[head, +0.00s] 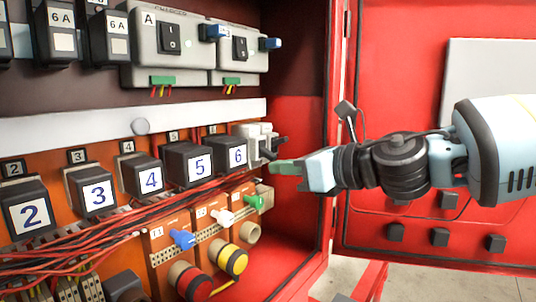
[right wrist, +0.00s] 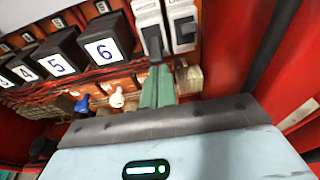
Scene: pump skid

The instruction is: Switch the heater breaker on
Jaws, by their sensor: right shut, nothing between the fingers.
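Two white breakers with dark levers stand side by side, right of the black block numbered 6. In the right wrist view they are the left breaker (right wrist: 150,25) and the right breaker (right wrist: 182,22); in the head view the pair (head: 254,135) is partly overlapped. Their labels are too small to read, so I cannot tell which is the heater breaker. My right gripper (head: 277,168) is shut and empty, its green fingertips (right wrist: 157,82) just below the left breaker's dark lever (right wrist: 153,47). I cannot tell whether they touch it. My left gripper is not in view.
Black numbered blocks (head: 189,164) run left of the breakers, with red wires below. Coloured plugs, such as a blue one (head: 182,239), stick out lower down. The red cabinet side wall (head: 300,160) and open door (head: 400,60) bound the right side.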

